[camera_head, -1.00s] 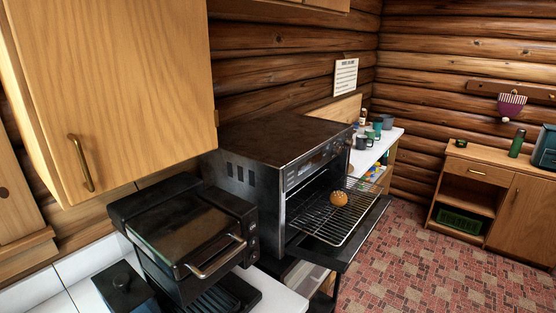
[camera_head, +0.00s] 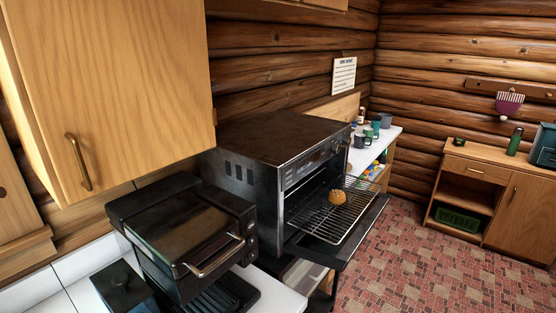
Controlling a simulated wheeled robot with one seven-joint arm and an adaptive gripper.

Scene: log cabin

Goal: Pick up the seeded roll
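The seeded roll (camera_head: 337,197) is small, round and golden brown. It sits on the wire rack (camera_head: 327,221), which sticks out of the front of a dark oven (camera_head: 277,150). The oven door (camera_head: 362,232) is folded down under the rack. The roll is in plain view with nothing in front of it. My gripper is not in view.
A black grill (camera_head: 185,240) with a metal handle stands in front of the oven at the left. A wooden cupboard (camera_head: 110,90) hangs above it. Mugs (camera_head: 367,136) stand on a white counter behind the oven. The tiled floor (camera_head: 430,275) at the right is clear.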

